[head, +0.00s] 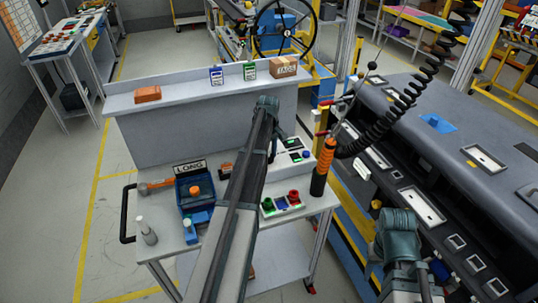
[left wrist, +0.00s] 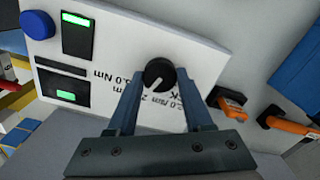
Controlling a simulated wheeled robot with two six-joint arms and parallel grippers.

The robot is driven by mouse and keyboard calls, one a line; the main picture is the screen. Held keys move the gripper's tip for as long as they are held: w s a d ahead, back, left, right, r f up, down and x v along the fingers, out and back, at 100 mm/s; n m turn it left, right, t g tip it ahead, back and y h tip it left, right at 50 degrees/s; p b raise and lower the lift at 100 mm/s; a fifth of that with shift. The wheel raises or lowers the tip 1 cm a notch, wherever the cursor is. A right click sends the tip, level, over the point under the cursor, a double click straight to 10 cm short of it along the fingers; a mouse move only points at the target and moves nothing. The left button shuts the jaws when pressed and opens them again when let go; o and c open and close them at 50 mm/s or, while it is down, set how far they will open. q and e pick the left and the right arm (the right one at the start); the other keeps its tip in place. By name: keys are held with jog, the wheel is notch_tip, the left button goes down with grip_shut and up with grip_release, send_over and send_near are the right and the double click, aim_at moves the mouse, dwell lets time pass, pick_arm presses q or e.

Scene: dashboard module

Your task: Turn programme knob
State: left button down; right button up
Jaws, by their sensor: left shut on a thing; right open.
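The programme knob (left wrist: 160,73) is round and black with a white pointer line toward the lower left in the left wrist view. It sits on a white panel (left wrist: 110,58) with upside-down torque lettering. My left gripper (left wrist: 158,84) is shut on the knob, one finger on each side. In the head view the same panel (head: 296,152) shows on the bench beyond my left forearm, which hides the knob. My right gripper (head: 402,268) is at the lower right beside the dashboard, empty as far as shows; its fingers are hard to make out.
The panel carries a blue button (left wrist: 37,24) and a green display (left wrist: 76,36). An orange-handled screwdriver (head: 325,160) hangs on a coiled cable right of the panel. The dashboard module (head: 450,115) fills the right.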

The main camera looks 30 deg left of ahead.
pick_arm(q)
jog(key=m, duration=0.4)
jog(key=shift+m, duration=1.9)
jog(key=shift+c, duration=1.5)
grip_release()
